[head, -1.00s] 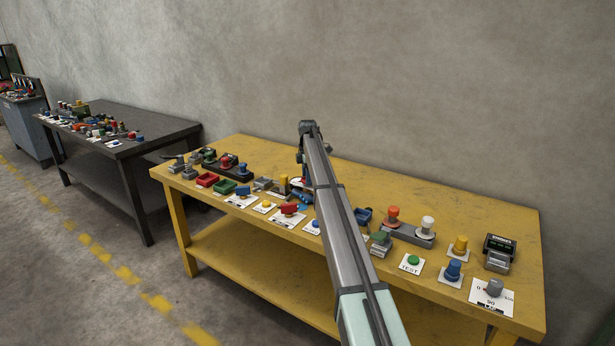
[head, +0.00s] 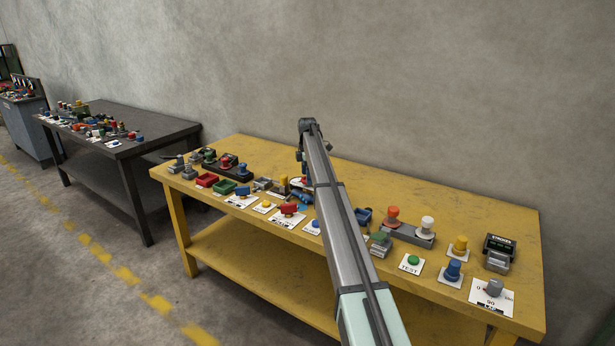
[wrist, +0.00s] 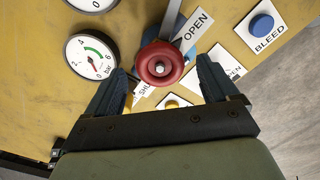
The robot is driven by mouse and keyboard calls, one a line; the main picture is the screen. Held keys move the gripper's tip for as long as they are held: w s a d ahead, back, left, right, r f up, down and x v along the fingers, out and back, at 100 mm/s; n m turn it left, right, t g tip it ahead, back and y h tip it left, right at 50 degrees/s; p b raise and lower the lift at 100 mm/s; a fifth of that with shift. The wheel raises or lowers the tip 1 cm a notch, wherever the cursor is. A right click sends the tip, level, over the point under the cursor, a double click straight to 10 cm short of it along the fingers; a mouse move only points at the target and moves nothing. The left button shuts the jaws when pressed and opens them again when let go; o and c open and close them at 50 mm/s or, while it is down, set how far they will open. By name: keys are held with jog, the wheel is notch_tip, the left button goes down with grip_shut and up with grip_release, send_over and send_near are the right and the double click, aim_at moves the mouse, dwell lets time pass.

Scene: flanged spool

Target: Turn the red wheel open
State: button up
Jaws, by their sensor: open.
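My gripper (wrist: 162,72) is open and empty, with one dark blue finger on each side of the wheel. I see gaps between the fingers and the wheel; depth is hard to judge. In the head view my arm hides most of this spot.
A pressure gauge (wrist: 91,57) lies left of the wheel, with another dial (wrist: 92,3) above it. A blue BLEED button (wrist: 262,23) is at the upper right. The yellow table (head: 480,200) holds several other controls; its back strip is clear.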

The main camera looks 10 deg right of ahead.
notch_tip(320, 180, up, 13)
dwell(0.4)
jog(key=shift+f, duration=0.1)
